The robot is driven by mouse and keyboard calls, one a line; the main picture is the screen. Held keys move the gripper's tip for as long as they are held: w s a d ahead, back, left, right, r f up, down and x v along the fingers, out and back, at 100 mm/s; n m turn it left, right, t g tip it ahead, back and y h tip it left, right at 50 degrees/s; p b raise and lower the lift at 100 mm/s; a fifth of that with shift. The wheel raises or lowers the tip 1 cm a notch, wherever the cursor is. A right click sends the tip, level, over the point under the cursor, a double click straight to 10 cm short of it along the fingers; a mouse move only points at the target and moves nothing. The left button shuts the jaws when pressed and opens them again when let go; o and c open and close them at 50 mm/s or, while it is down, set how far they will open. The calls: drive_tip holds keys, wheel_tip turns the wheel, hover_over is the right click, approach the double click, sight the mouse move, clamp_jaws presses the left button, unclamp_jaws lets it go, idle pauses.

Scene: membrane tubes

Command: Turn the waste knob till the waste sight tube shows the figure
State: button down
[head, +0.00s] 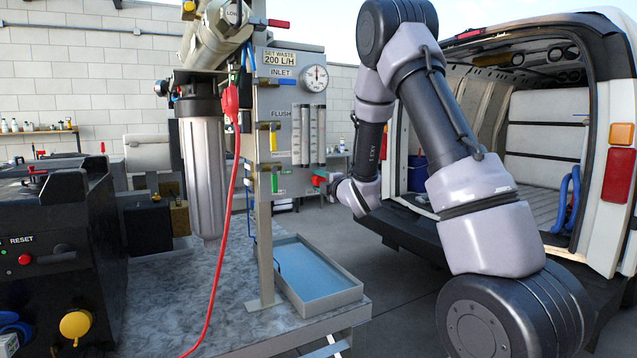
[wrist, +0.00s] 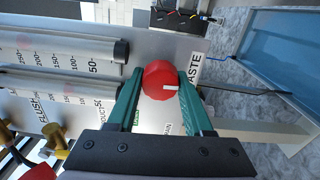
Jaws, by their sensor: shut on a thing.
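A label on the panel in the head view reads "SET WASTE 200 L/H" (head: 280,57). My gripper (wrist: 160,76) is shut on the red waste knob (wrist: 161,82), one green finger on each side; a white mark shows on the knob's face. "WASTE" is printed beside it. Two clear sight tubes stand on the panel; the right one (head: 321,133) shows as the upper tube in the wrist view (wrist: 60,46). A faint reddish mark lies in its 200–250 stretch; the exact reading is unclear.
The other sight tube (wrist: 55,86) lies beside it. Yellow valve handles (head: 273,140) and a green one (head: 275,182) sit left of the tubes. A tray (head: 345,294) is below. A red hose (head: 229,220) hangs left; a van (head: 560,130) stands right.

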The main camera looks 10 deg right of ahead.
drive_tip(key=shift+f, duration=0.1)
drive_tip(key=shift+c, duration=1.7)
unclamp_jaws()
drive_tip(key=v, duration=1.1)
drive_tip(key=shift+w, duration=0.1)
drive_tip(key=s+d+r+m+g+h, duration=0.4)
drive_tip(key=s+d+r+m+h, duration=0.4)
drive_tip(key=m, duration=0.8)
drive_tip(key=s+a+r+m+g+y, duration=0.1)
drive_tip(key=s+m, duration=0.4)
drive_tip(key=s, duration=0.6)
drive_tip(key=s+a+r+m+g+y, duration=0.1)
drive_tip(key=s+a+m+g+y, duration=0.2)
drive_tip(key=s, duration=0.8)
drive_tip(key=shift+s+a+r+m+g, duration=0.4)
drive_tip(key=shift+a+m+g, duration=0.1)
drive_tip(key=shift+m+g, duration=0.6)
